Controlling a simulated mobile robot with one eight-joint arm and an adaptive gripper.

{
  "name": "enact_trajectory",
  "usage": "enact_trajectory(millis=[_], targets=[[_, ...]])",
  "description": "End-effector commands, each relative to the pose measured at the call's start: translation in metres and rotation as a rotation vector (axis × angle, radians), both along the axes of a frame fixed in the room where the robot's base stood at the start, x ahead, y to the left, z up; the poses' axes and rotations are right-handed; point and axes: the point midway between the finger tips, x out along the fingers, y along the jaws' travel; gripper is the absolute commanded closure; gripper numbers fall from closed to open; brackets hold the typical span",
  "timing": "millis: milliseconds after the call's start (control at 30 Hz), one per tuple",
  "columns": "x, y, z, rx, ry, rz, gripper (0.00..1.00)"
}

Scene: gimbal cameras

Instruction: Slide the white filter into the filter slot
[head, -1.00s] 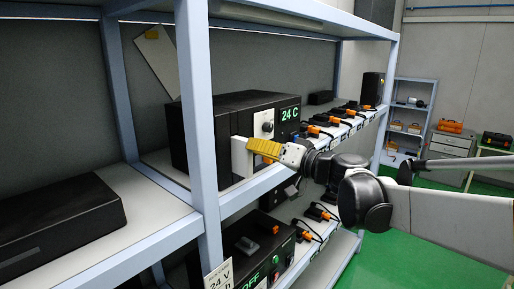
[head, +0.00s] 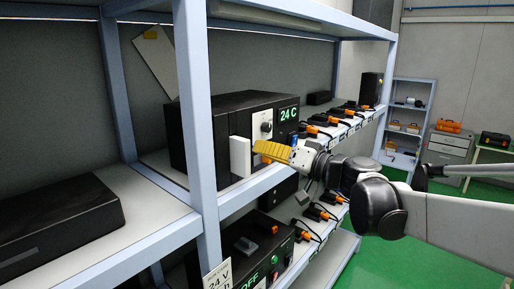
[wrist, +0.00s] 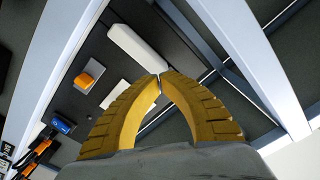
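The white filter (head: 240,157) stands upright in the front of a black unit (head: 238,112) on the middle shelf. In the wrist view the filter (wrist: 138,52) is a white bar in the dark front face, with its outer end showing. The slot around it is hidden by the filter, and I cannot tell whether it is fully seated. My gripper (head: 257,148) has yellow ridged fingers and is just right of the filter, apart from it. In the wrist view its fingertips (wrist: 160,77) meet with nothing between them.
The unit's front also bears a "24 C" display (head: 289,114), a white dial panel (head: 263,125) and an orange piece (wrist: 90,76). A blue item (wrist: 62,125) is nearby. Orange-plugged devices (head: 345,113) line the shelf to the right.

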Motion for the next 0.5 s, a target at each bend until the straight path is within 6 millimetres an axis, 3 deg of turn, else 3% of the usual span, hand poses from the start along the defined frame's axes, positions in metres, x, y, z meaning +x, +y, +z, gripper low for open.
enact_trajectory(millis=[167,500], targets=[[-0.013,-0.019,0.000,0.000,0.000,-0.004,1.00],[-0.057,-0.076,0.000,0.000,0.000,-0.005,1.00]])
